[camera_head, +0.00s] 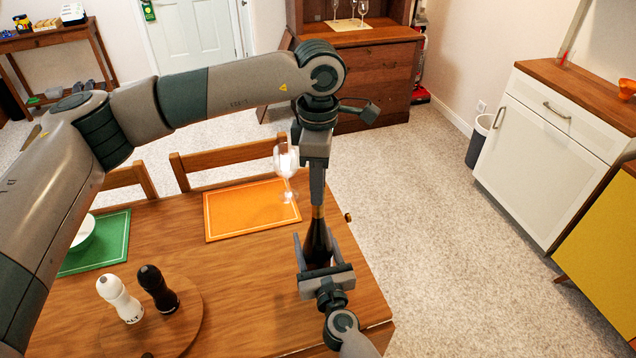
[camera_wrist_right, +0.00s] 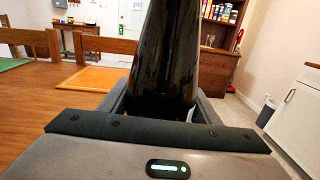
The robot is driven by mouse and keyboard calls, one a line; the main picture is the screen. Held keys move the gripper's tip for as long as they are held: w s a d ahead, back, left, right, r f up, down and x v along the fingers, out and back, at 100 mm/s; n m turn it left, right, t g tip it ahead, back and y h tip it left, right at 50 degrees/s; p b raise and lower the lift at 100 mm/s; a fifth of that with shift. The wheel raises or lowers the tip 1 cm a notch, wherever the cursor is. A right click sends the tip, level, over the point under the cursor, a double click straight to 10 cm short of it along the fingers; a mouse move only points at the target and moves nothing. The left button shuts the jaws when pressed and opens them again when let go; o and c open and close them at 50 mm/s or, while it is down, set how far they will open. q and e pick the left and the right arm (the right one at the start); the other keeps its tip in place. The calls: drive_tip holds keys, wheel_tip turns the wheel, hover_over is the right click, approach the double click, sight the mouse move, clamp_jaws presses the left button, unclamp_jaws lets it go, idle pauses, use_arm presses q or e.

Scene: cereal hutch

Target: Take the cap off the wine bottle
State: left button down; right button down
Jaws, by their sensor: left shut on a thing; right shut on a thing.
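A dark wine bottle (camera_head: 317,238) with a gold band at its neck stands upright near the right edge of the wooden table. It also fills the middle of the right wrist view (camera_wrist_right: 168,50). My right gripper (camera_head: 316,252) is shut on the bottle's body from the near side, one finger on each side. My left gripper (camera_head: 317,198) points straight down from above and is shut at the top of the bottle. The cap is hidden by the left fingers, so I cannot see whether it is still seated on the neck.
A clear wine glass (camera_head: 286,165) stands by the orange placemat (camera_head: 240,212), close to my left gripper. White and black shakers (camera_head: 158,289) stand on a round wooden board (camera_head: 190,325) at the front left. Chairs line the table's far side.

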use_arm(q)
drive_tip(key=n, duration=2.7)
drive_tip(key=shift+r, duration=0.4)
drive_tip(key=shift+r, duration=0.7)
drive_tip(key=shift+r, duration=0.15)
drive_tip(key=shift+r, duration=1.9)
